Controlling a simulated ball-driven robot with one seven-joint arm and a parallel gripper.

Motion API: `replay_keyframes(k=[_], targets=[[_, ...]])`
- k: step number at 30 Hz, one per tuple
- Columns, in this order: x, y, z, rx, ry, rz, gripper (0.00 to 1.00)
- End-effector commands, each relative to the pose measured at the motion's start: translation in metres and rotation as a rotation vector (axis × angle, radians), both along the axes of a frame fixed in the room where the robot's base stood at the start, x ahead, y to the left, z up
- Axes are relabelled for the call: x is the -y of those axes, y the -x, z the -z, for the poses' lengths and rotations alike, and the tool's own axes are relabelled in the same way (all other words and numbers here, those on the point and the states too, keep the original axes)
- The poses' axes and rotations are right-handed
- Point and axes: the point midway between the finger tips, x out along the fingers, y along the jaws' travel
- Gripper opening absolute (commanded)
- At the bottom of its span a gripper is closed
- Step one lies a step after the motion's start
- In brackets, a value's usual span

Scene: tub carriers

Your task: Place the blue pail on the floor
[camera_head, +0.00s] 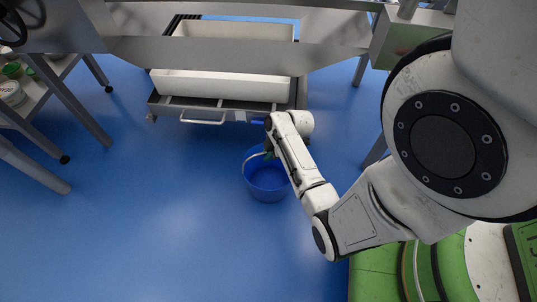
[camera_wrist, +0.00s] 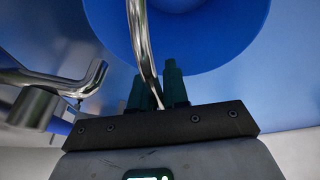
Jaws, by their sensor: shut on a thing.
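The blue pail (camera_head: 268,185) is upright in the middle of the head view, in front of the tub carrier. Its thin metal handle is raised on the left side. My gripper (camera_head: 271,153) is at the pail's upper edge, partly hidden by my forearm. In the wrist view the dark fingers (camera_wrist: 170,88) are shut on the metal handle (camera_wrist: 140,40), with the blue pail (camera_wrist: 215,35) just beyond. I cannot tell whether the pail's base touches the blue floor (camera_head: 150,225).
A metal carrier (camera_head: 230,104) with a long white tub (camera_head: 220,86) stands behind the pail. Its front bar (camera_head: 203,122) is close to my gripper and also shows in the wrist view (camera_wrist: 60,82). A shelf rack stands at left. Open floor lies left and front.

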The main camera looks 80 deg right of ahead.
Motion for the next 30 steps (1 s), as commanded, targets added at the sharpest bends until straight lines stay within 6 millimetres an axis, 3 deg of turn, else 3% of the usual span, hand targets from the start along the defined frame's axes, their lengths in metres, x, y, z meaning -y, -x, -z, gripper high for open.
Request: replay_keyframes(k=[5, 6, 13, 23, 30], targets=[[0.0, 0.0, 0.003, 0.0, 0.001, 0.0, 0.0], [0.0, 0.0, 0.002, 0.0, 0.0, 0.0, 0.18], [0.0, 0.0, 0.002, 0.0, 0.0, 0.0, 0.4], [0.0, 0.001, -0.004, 0.0, 0.0, 0.0, 0.4], [0.001, 0.018, -0.044, 0.0, 0.002, 0.001, 0.4]])
